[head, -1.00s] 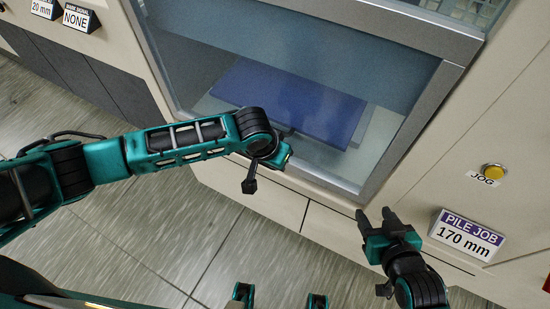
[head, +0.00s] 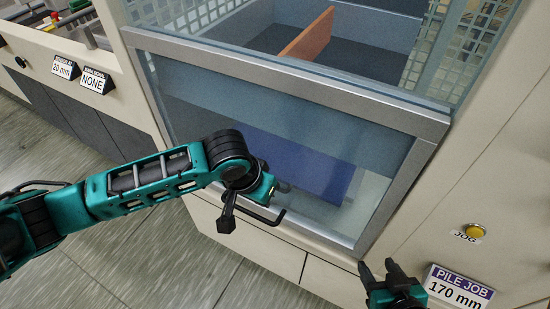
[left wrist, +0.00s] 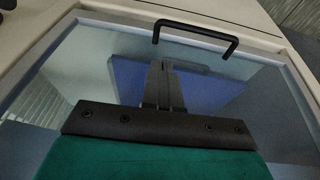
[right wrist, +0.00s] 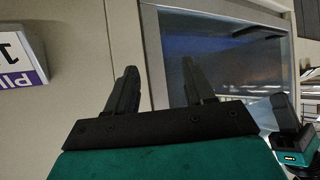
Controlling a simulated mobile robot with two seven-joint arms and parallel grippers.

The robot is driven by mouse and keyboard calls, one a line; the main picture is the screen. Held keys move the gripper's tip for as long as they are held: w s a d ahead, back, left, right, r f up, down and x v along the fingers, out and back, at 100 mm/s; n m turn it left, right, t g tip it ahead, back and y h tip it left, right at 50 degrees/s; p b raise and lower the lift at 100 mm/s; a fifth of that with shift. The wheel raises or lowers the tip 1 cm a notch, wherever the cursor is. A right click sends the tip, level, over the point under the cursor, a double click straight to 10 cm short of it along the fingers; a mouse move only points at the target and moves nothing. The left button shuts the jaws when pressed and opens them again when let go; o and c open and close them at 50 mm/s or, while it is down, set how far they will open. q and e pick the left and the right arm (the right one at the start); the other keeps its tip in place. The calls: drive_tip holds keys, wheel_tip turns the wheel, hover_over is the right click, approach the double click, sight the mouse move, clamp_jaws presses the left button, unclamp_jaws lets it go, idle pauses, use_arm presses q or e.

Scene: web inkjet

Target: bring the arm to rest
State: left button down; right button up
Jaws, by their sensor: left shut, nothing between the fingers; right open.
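My left arm reaches in from the left in the head view, in front of the glass door. In the left wrist view the left gripper (left wrist: 160,70) is shut and empty, close to a black bar handle (left wrist: 196,33). The handle also shows in the head view (head: 262,217). My right gripper (head: 382,268) is at the lower right of the head view, by the cabinet front. In the right wrist view its fingers (right wrist: 157,88) are apart with nothing between them.
Behind the glass door (head: 185,125) lies a blue stack (head: 300,165). An orange-brown plate (head: 306,34) stands in the open bay above. A yellow JOG button (head: 475,230) and a PILE JOB 170 mm sign (head: 458,288) are at right. Floor is free at lower left.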

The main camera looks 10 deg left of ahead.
use_arm(q)
drive_tip(key=s+d+f+t+h, duration=0.1)
drive_tip(key=d+f+t+h, duration=0.15)
drive_tip(key=d+h, duration=0.2)
drive_tip(key=s+a+f+t+y, duration=0.2)
drive_tip(key=s+a+f, duration=0.1)
drive_tip(key=a, duration=0.4)
drive_tip(key=s+a+f+n+t+y, duration=0.1)
drive_tip(key=s+a+f+t+y, duration=0.1)
drive_tip(key=s+a, duration=0.3)
drive_tip(key=shift+s+a+f+n+t, duration=0.25)
drive_tip(key=shift+a+f+t, duration=0.2)
drive_tip(key=shift+a+t, duration=0.3)
drive_tip(key=shift+a+y, duration=0.1)
drive_tip(key=shift+y, duration=0.15)
